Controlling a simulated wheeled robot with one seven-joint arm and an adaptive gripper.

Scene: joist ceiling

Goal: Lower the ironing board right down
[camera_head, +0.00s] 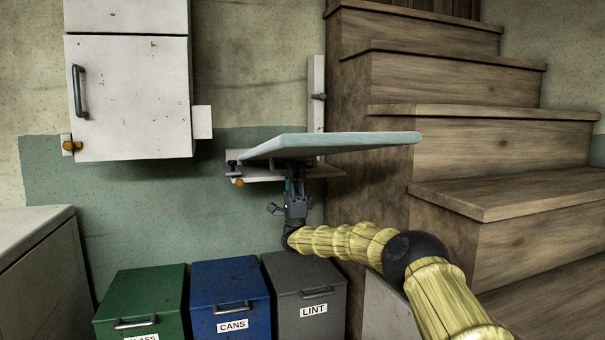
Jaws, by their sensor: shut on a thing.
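The ironing board (345,142) is a pale blue-green slab that sticks out from the wall beside the stairs, close to level. My gripper (294,178) points up under the board from below. It is shut on a dark handle-like part at the board's underside; the fingertips are partly hidden in shadow there.
A green bin (143,290), a blue CANS bin (229,283) and a grey LINT bin (304,275) stand below. A white wall cabinet (135,90) hangs at upper left. Wooden stairs (470,140) rise at right. A pale counter (30,225) is at left.

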